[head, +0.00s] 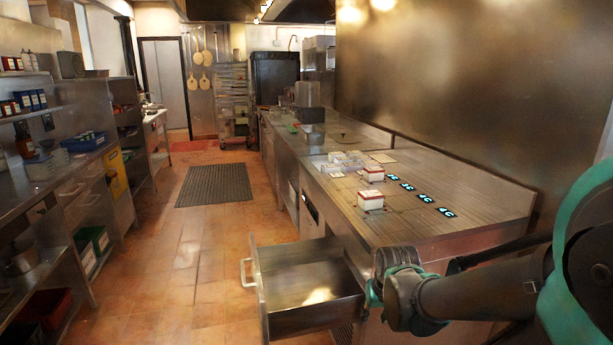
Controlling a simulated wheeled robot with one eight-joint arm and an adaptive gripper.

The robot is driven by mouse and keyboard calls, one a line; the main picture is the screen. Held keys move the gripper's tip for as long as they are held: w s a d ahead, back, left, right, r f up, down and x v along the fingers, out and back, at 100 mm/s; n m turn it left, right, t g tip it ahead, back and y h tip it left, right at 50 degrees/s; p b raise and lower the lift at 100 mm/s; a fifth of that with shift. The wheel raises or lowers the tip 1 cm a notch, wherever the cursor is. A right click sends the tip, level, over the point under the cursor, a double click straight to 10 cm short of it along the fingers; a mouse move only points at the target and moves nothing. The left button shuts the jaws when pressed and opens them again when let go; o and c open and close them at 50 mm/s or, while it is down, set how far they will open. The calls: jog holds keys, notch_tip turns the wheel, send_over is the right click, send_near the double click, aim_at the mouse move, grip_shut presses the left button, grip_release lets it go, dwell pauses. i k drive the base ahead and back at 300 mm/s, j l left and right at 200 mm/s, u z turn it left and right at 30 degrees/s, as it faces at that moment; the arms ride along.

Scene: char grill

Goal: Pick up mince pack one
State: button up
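Two white boxy packs with red around their sides stand on the steel counter (460,200). The nearer pack (371,202) is close to the counter's left edge, and the farther pack (373,174) is just behind it. Neither carries a label I can read, so I cannot tell which is mince pack one. Several smaller white packs (343,161) sit together farther back. My dark arm with teal joints comes in from the right, in front of the counter. I cannot make out my gripper's fingers, and no part of my arm touches the packs.
An open steel drawer (310,298) juts into the aisle below the counter. Black tags with cyan marks (425,198) lie right of the packs. Shelving (70,165) lines the left side. The tiled aisle (190,265) is clear around a dark mat (214,185).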

aim_at(370, 199)
jog(key=i+j, duration=0.1)
jog(key=j, duration=0.8)
jog(key=i+j, duration=0.1)
jog(key=j, duration=0.8)
